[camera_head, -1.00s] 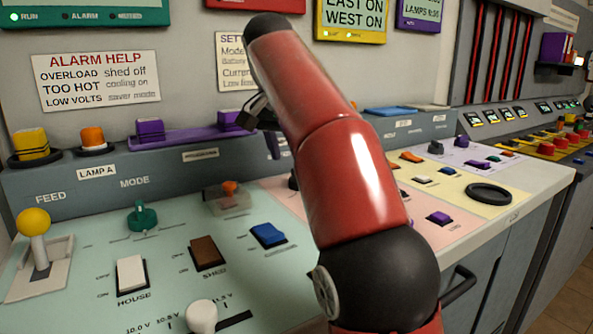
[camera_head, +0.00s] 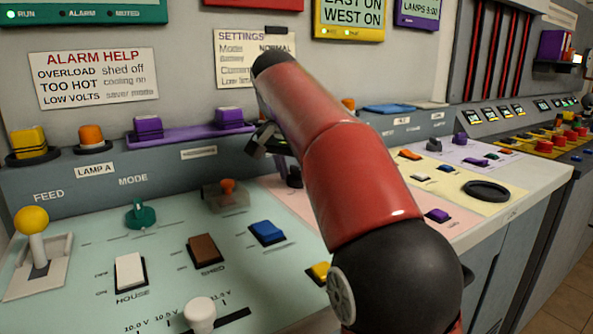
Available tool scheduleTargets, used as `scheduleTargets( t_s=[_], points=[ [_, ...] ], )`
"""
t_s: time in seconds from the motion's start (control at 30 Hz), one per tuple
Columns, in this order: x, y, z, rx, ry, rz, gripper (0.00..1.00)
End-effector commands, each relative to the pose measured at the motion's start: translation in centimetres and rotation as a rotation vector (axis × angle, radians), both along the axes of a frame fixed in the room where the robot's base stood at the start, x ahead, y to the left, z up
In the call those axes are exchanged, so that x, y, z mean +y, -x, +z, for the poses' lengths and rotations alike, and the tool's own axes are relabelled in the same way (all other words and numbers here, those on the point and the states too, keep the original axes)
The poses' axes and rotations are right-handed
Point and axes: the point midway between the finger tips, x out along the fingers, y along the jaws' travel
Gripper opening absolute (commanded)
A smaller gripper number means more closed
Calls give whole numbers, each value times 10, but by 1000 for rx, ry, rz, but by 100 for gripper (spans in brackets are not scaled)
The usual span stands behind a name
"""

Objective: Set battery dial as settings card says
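The settings card (camera_head: 235,72) is on the back wall, partly behind my arm. I can read "SETTINGS", "Mode" and "NORMAL". The line below seems to say "Battery", but its value is hidden or too small to read. My gripper (camera_head: 262,140) shows as a dark shape left of my red arm, above the back of the desk. Its fingers are too small and covered to tell open from shut. I cannot make out a dial labelled battery. A dark knob (camera_head: 294,179) stands on the pink panel, partly behind my arm. A green knob (camera_head: 140,213) sits under the "MODE" label.
The pale green panel holds a yellow-topped lever (camera_head: 33,222), white (camera_head: 130,272), brown (camera_head: 206,250) and blue (camera_head: 267,233) rockers, an orange switch under a clear cover (camera_head: 227,192) and a white slider knob (camera_head: 199,311). A black ring (camera_head: 487,191) lies on the yellow panel.

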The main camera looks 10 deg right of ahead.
Motion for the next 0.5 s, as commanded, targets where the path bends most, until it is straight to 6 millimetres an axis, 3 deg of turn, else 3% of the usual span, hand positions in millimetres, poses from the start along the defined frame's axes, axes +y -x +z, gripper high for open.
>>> scheduleTargets(
  t_s=[0.5],
  points=[
    [-1,1,0,0,-1,111,24]
  ],
)
